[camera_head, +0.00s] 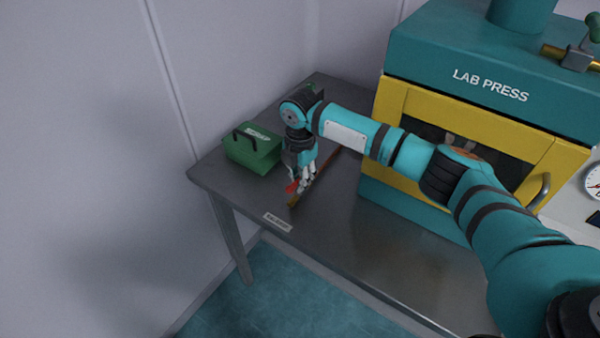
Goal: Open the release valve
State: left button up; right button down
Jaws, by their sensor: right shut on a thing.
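My right gripper (303,182) is low over the left part of the grey table, with its fingers pointing down. It is shut, and a small red piece (292,187) shows at its fingertips. The fingers hide much of that piece, so its shape is unclear. A thin brown rod (293,203) runs slantwise beside and behind the fingers; I cannot tell whether they touch it. A green knob (596,27) stands by a brass fitting (556,52) on top of the lab press (440,70). I cannot tell which part is the release valve. My left gripper is not in view.
A green lidded box (252,150) with a dark handle sits left of my right gripper. The lab press, with its yellow door frame (540,160), fills the right side. A label (278,222) lies near the table's front edge. The table (350,245) is bare in front.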

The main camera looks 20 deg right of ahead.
jog(key=shift+n, duration=0.6)
jog(key=c, duration=1.4)
grip_release()
jog(key=shift+o, duration=0.2)
notch_tip(320, 180, up, 12)
